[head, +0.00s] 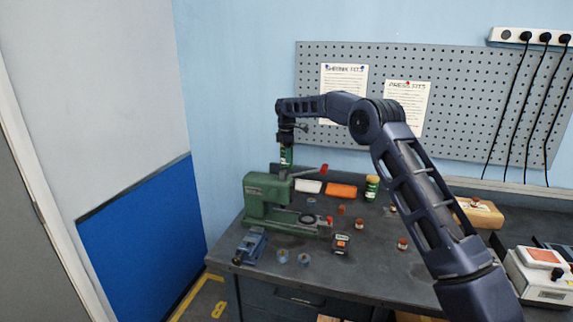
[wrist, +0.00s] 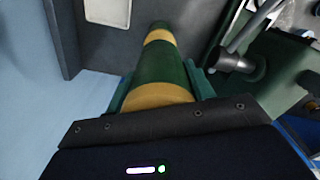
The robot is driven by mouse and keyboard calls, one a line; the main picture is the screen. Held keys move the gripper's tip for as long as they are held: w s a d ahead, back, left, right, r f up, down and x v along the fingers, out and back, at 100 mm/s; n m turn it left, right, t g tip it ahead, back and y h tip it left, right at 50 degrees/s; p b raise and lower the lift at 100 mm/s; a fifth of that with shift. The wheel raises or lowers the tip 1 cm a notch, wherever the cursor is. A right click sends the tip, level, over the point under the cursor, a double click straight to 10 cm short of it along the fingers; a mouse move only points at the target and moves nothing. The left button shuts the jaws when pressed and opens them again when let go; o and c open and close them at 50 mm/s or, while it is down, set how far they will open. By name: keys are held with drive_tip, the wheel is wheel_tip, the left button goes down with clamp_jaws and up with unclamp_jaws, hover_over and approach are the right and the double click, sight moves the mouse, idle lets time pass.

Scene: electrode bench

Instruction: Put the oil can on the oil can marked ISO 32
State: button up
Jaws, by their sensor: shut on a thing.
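My gripper (head: 286,146) is above the back of the green press at the bench's left. It is shut on a green oil can with yellow bands (wrist: 160,68), which lies between the fingers in the wrist view (wrist: 162,92). In the head view only a small green part of this can (head: 286,158) shows under the gripper. A second green and yellow oil can (head: 372,188) stands upright on the bench near the back wall, right of the gripper and apart from it. No ISO 32 marking is readable on either can.
The green press (head: 268,200) with its red-knobbed lever stands just below the gripper. An orange box (head: 342,191) and a white box (head: 308,186) lie left of the standing can. Small jars are scattered in front. A wooden block (head: 480,213) is at right.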

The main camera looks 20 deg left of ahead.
drive_tip(key=shift+f, duration=2.1)
drive_tip(key=o, duration=1.3)
drive_tip(key=shift+f, duration=0.15)
drive_tip(key=shift+c, duration=0.2)
wheel_tip(320, 180, up, 12)
drive_tip(key=shift+r, duration=0.15)
drive_tip(key=shift+d+r, duration=0.1)
